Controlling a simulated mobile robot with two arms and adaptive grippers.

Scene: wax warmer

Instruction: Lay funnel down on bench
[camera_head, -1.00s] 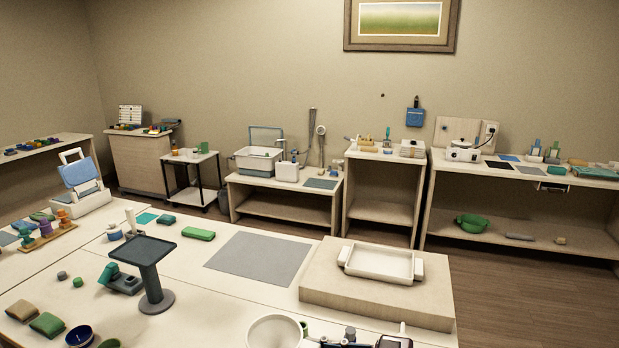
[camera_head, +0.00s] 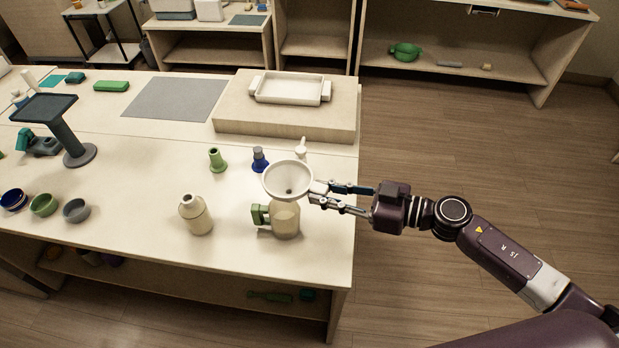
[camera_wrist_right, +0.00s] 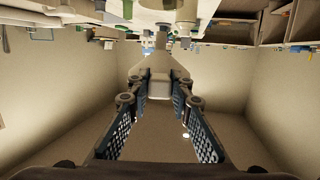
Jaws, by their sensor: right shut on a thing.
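The white funnel (camera_head: 289,180) is upright, wide mouth up, over the mouth of a tan jug (camera_head: 286,220) with a green handle on the bench (camera_head: 185,148). Its lower end is hidden, so I cannot tell whether it sits in the jug. My right gripper (camera_head: 322,195) reaches in from the right and is shut on the funnel's side. In the right wrist view, the funnel (camera_wrist_right: 158,68) shows between the blue fingers of the gripper (camera_wrist_right: 158,88). My left gripper is not in view.
A cream bottle (camera_head: 196,216) stands left of the jug. A green bottle (camera_head: 217,160), a blue one (camera_head: 260,160) and a small white item (camera_head: 300,150) stand behind. A tray (camera_head: 291,89) sits on a raised block. The grey mat (camera_head: 174,98) is bare.

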